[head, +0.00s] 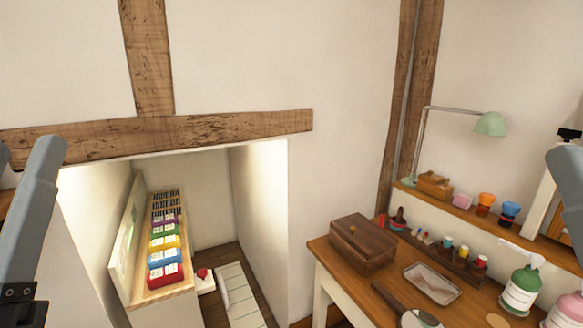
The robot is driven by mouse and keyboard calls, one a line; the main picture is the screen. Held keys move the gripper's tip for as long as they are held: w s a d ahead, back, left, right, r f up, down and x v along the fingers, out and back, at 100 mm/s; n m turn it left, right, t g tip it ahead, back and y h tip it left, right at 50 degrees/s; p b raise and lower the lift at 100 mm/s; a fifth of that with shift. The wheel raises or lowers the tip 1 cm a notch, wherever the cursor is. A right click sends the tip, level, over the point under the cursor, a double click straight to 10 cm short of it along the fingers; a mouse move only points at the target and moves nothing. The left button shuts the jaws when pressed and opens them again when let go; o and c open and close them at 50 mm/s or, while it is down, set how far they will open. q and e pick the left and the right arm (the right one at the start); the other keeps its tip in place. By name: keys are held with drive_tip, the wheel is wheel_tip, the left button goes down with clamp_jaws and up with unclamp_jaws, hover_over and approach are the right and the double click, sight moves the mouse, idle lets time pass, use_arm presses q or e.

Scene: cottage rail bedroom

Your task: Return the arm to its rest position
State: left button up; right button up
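Only grey links of my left arm (32,215) show, at the left edge of the head view, with a dark joint piece low down. A grey link of my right arm (570,185) shows at the right edge. Neither gripper's fingers are in the picture, so what they hold, if anything, is hidden.
A wooden desk (330,262) at lower right bears a brown wooden box (363,243), a metal tray (432,284) and a green bottle (521,290). A shelf behind holds a green lamp (490,124). In a lit alcove, a narrow shelf (160,292) holds coloured packets.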

use_arm(q)
drive_tip(key=s+d+m+h, duration=0.2)
drive_tip(key=d+m+h, duration=0.2)
drive_tip(key=h, duration=0.3)
wheel_tip(320, 180, up, 38)
drive_tip(key=p, duration=3.8)
drive_tip(key=shift+w+a+r+t+y, duration=0.2)
drive_tip(key=shift+a+t+y, duration=0.1)
drive_tip(key=shift+a+y, duration=0.1)
use_arm(e)
wheel_tip(320, 180, up, 38)
